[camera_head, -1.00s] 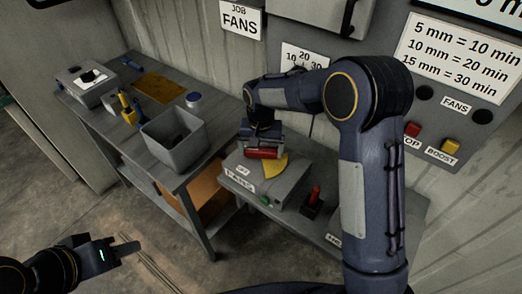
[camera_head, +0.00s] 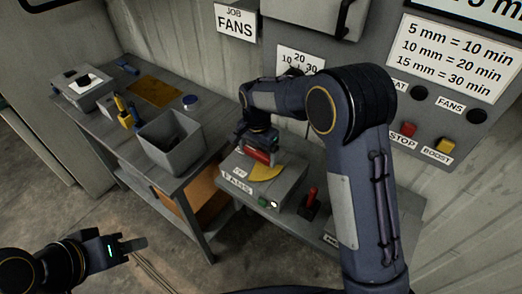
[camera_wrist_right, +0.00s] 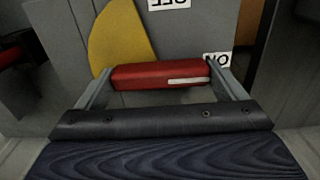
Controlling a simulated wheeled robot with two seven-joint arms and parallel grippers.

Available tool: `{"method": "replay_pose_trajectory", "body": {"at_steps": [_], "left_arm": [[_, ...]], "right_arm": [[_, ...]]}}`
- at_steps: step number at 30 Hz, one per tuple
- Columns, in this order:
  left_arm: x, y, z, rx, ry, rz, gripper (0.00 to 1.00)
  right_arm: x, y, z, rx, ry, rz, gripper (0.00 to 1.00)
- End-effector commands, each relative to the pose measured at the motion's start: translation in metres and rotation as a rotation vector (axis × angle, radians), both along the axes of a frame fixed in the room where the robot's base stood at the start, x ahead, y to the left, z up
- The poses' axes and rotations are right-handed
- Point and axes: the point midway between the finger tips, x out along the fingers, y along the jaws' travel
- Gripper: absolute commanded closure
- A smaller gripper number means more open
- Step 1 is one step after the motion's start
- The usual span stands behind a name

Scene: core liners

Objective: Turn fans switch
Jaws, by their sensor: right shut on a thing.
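The fans switch is a grey box (camera_head: 283,186) with a FANS label (camera_head: 236,184) on its front. On top are a red handle (camera_head: 260,156) and a yellow sector (camera_head: 266,173). My right gripper (camera_head: 257,153) is shut on the red handle. In the right wrist view the handle (camera_wrist_right: 160,75) lies between both fingers, with its right end near the ON label (camera_wrist_right: 216,59). The OFF label (camera_wrist_right: 168,4) is at the top edge, apart from the handle. A small pale lamp (camera_head: 274,204) shows on the box front. My left gripper (camera_head: 135,243) is away at lower left, seemingly empty; its opening is unclear.
A red-handled lever (camera_head: 311,198) stands right of the box on the same bench. A grey bin (camera_head: 170,145) and other items sit on the left table (camera_head: 195,165). STOP (camera_head: 408,130) and BOOST (camera_head: 443,145) buttons are on the wall panel. Floor between is free.

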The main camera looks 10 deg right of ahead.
Motion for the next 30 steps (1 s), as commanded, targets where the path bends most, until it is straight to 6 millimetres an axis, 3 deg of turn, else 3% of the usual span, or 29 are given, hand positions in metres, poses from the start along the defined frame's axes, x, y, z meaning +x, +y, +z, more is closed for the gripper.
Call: {"method": "replay_pose_trajectory", "body": {"at_steps": [11, 12, 13, 22, 30], "left_arm": [[0.0, 0.0, 0.0, 0.0, 0.0, 0.0, 0.64], [0.0, 0.0, 0.0, 0.0, 0.0, 0.0, 0.64], [0.0, 0.0, 0.0, 0.0, 0.0, 0.0, 0.64], [0.0, 0.0, 0.0, 0.0, 0.0, 0.0, 0.64], [0.0, 0.0, -0.004, 0.0, 0.0, 0.0, 0.64]], "right_arm": [[0.001, 0.0, 0.002, 0.001, -0.004, -0.014, 0.5], [0.001, 0.0, 0.002, 0.001, -0.004, -0.013, 0.05], [0.001, 0.0, 0.001, 0.001, -0.003, -0.013, 0.01], [0.001, 0.0, 0.005, 0.001, -0.003, -0.009, 0.0], [0.002, 0.0, 0.047, 0.003, -0.007, -0.01, 0.0]]}}
